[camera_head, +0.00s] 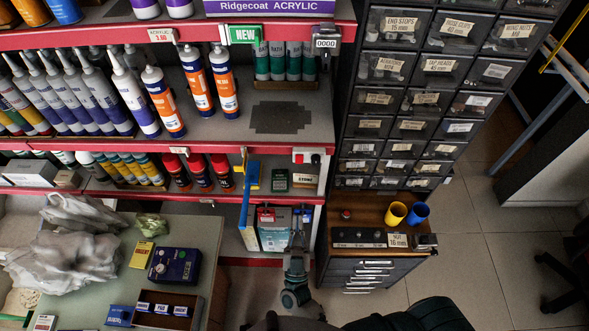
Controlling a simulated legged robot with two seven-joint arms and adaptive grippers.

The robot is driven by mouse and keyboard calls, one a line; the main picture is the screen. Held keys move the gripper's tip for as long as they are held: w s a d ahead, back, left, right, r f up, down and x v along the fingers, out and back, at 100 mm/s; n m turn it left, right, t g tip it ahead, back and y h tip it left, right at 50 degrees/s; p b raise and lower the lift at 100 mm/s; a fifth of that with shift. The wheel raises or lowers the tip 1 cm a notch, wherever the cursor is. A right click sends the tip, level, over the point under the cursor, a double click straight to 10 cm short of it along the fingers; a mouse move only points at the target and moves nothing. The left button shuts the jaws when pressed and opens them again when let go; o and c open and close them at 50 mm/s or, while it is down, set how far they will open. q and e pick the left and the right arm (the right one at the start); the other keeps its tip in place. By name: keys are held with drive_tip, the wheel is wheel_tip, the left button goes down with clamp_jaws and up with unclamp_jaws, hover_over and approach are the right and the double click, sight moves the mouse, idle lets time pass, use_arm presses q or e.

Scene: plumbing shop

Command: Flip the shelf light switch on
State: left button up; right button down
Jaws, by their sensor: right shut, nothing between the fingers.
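A small white switch box with red parts (307,157) sits on the front edge of the red shelf, at the right end of the lower bay. It appears to be the shelf light switch; which way it is set is too small to tell. My right gripper (298,236) reaches up from the bottom middle. It is below the switch, apart from it, in front of the boxes under the lowest shelf. It is shut and empty. My left gripper is not in view.
Red-edged shelves (292,197) hold tubes, cans and boxes. A blue and yellow tool (249,188) hangs left of the switch. A drawer cabinet (402,125) stands close at right. A cluttered counter (215,232) is at lower left.

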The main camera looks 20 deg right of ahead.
sight(299, 161)
drive_tip(key=shift+d, duration=0.15)
